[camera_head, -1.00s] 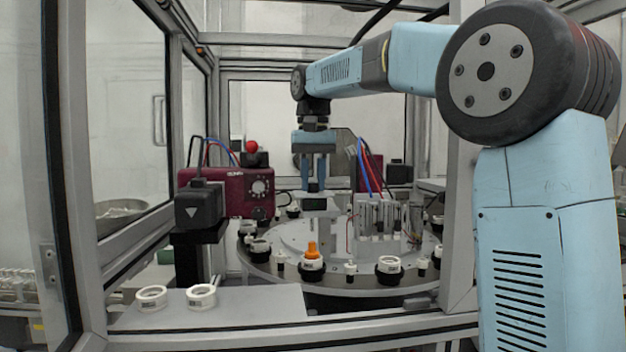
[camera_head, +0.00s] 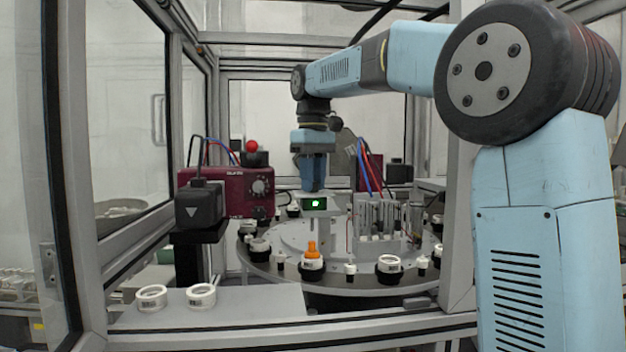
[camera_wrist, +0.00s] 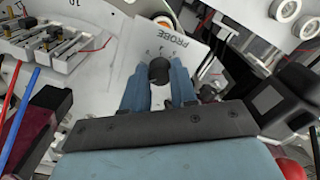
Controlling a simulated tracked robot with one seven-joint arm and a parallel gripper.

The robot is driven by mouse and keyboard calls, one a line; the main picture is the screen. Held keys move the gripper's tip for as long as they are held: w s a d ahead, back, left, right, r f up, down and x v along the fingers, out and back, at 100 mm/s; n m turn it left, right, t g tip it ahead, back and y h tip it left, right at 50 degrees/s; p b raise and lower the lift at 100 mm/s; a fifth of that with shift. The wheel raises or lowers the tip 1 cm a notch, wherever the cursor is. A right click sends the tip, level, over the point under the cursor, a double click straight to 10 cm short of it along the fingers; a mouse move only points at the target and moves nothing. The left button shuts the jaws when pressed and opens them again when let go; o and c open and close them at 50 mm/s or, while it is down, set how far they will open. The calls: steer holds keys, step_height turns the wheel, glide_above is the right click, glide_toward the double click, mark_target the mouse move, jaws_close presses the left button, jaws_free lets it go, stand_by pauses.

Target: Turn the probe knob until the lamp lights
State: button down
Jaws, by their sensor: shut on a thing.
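The probe knob (camera_wrist: 159,69) is a dark round knob in the wrist view, on a pale plate (camera_wrist: 142,43) marked PROBE. My gripper (camera_wrist: 159,82) is shut on it, with one blue finger on each side. In the head view my gripper (camera_head: 313,187) points straight down above the middle of the round table, and its fingers hide the knob. The lamp (camera_head: 315,204) shows bright green on a small dark box just below my fingertips.
The round table (camera_head: 290,281) carries several white-and-black cap parts and one orange-topped part (camera_head: 312,250). A metal fixture (camera_head: 378,217) stands close right of my gripper. A dark red box (camera_head: 236,188) stands to the left. Two white rings (camera_head: 151,297) lie on the front ledge.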

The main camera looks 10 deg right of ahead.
steer(key=shift+n, duration=0.5)
steer(key=c, duration=0.9)
jaws_free()
step_height(320, 180, up, 14)
steer(key=shift+f, duration=0.2)
